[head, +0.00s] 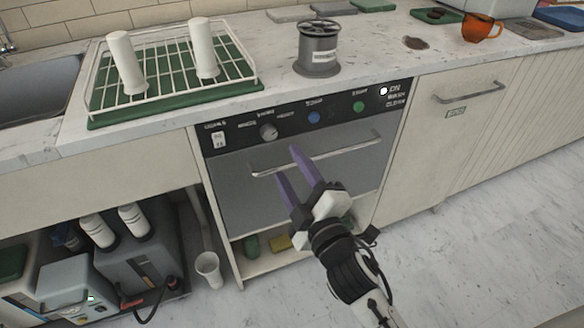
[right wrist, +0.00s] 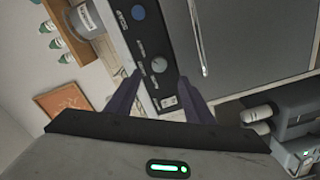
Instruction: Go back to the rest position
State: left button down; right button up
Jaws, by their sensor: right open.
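My right gripper (head: 290,176) is open and empty. It is in front of the grey door of the under-counter machine (head: 240,190), near its handle bar (head: 320,153). In the right wrist view its two purple fingers (right wrist: 160,92) stand apart with nothing between them. Behind them is the machine's control panel (right wrist: 142,40) with its knob and blue button. I cannot tell from these views whether the fingertips touch the door or handle. My left gripper does not show in either view.
On the counter stand a white rack (head: 170,85) on a green tray with two white cylinders, a grey canister (head: 318,50) and an orange cup (head: 481,27). Grey machines (head: 140,262) and a white cup (head: 208,270) are below at left. The floor (head: 480,240) at right is clear.

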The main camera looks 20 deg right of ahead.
jog(key=s+d+f+m+g+y+p, duration=0.1)
jog(key=s+f+m+g+p, duration=0.4)
jog(key=s+f, duration=1.5)
jog(key=s+m+g, duration=0.2)
jog(key=m+g, duration=0.2)
jog(key=m, duration=0.2)
jog(key=shift+s+d+f+p, duration=0.15)
jog(key=shift+d+f+p, duration=0.15)
